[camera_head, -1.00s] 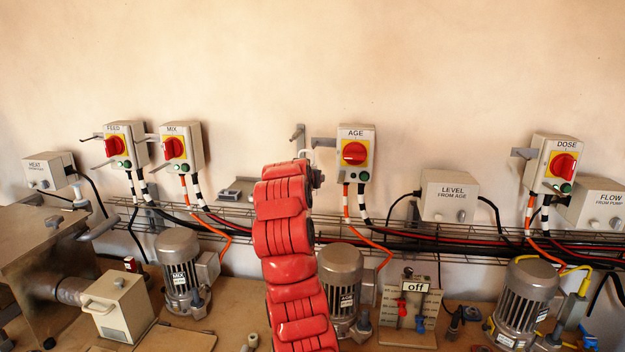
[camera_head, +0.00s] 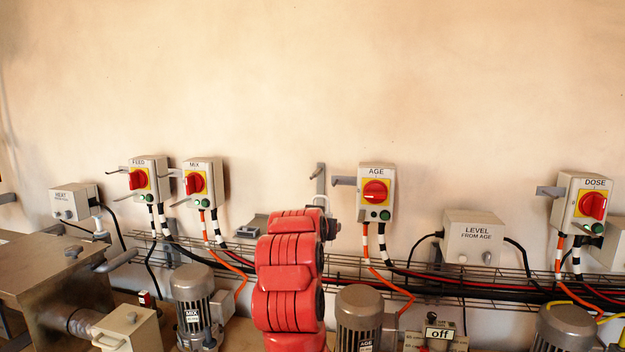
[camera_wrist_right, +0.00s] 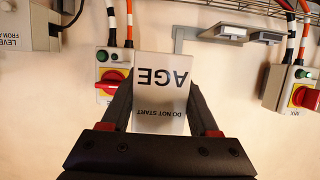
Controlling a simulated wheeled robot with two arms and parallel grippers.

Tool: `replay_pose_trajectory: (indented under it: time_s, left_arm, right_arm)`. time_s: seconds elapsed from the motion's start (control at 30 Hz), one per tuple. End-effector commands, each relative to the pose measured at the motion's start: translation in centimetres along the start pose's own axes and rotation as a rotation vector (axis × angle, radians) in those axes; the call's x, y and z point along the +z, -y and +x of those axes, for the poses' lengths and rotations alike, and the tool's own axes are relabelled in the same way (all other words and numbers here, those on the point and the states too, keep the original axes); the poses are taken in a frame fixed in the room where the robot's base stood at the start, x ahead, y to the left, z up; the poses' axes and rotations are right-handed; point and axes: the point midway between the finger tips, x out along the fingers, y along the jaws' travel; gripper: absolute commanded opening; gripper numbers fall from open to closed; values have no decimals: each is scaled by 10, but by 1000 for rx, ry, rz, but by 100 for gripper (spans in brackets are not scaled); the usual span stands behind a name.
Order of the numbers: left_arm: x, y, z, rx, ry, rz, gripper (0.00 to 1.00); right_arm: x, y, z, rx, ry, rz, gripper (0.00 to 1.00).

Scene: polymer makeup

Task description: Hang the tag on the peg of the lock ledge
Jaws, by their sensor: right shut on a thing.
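The white tag (camera_wrist_right: 160,92), printed "AGE" and "DO NOT START", is between the fingers of my right gripper (camera_wrist_right: 158,88), which is shut on it. It appears upside down in the right wrist view, in front of the wall. In the head view my red right arm hides the gripper and most or all of the tag. A small grey ledge (camera_head: 252,226) is on the wall left of my arm; a grey upright bracket (camera_head: 320,180) is just above the arm. I cannot tell which part is the peg. My left gripper is out of view.
The AGE switch box (camera_head: 376,192) is right of the bracket and also shows in the right wrist view (camera_wrist_right: 115,60). The MIX box (camera_head: 203,183) is to the left. A wire cable tray (camera_head: 345,262) with cables runs below. The upper wall is clear.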

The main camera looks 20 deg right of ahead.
Motion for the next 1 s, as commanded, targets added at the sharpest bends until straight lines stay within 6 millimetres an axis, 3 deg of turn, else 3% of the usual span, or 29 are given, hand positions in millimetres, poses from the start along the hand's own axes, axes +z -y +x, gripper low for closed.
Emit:
replay_pose_trajectory:
  time_s: [0.17, 0.3, 0.53, 0.7, 1.0]
  left_arm:
    - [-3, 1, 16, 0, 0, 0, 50]
    - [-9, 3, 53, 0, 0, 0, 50]
    - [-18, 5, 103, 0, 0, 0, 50]
    - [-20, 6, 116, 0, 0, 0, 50]
    - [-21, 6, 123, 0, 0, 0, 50]
  right_arm:
    - [-13, 5, 9, -13, 1, -17, 9]
    - [-36, 21, 37, -63, 3, -57, 9]
    - [-53, 56, 83, -186, 4, -92, 9]
    - [-51, 69, 98, -238, 5, -91, 9]
    - [-54, 71, 111, -246, 1, -91, 9]
